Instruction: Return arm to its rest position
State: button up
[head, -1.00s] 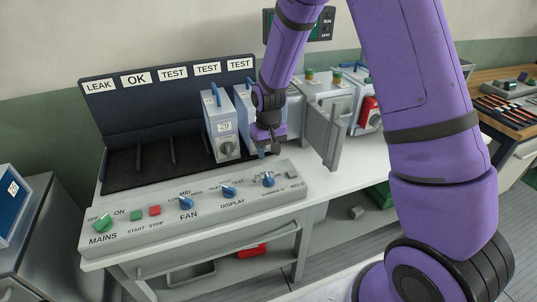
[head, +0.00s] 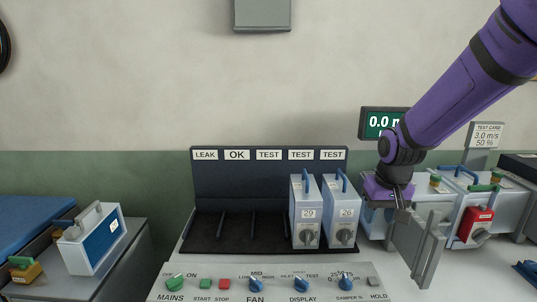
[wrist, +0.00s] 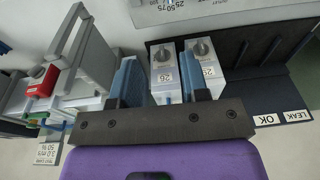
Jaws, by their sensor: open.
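My gripper (head: 402,214) is open and empty, just right of the rack in the head view, with the arm reaching in from the upper right. Two pale blue damper boxes with blue handles and grey knobs stand upright side by side in the dark rack (head: 272,178). The left one (head: 306,217) is labelled 29. The right one (head: 341,217) appears labelled 26; its label also shows in the wrist view (wrist: 165,77), beyond the fingers. The gripper hides part of the equipment behind it.
A test rig with an open grey door (head: 425,250) and a red-tagged part (head: 476,224) stands close to my gripper at right. A green display (head: 382,124) is behind the arm. A control panel (head: 270,283) runs along the front. A blue-and-white box (head: 97,240) sits at left.

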jog(key=s+d+r+t, duration=0.1)
jog(key=s+d+r, duration=0.1)
jog(key=s+r, duration=0.5)
jog(key=s+d+r+t, duration=0.2)
jog(key=s+r, duration=0.6)
jog(key=s, duration=0.8)
jog(key=shift+s+r, duration=0.2)
jog(key=shift+s, duration=0.15)
dwell(2.4)
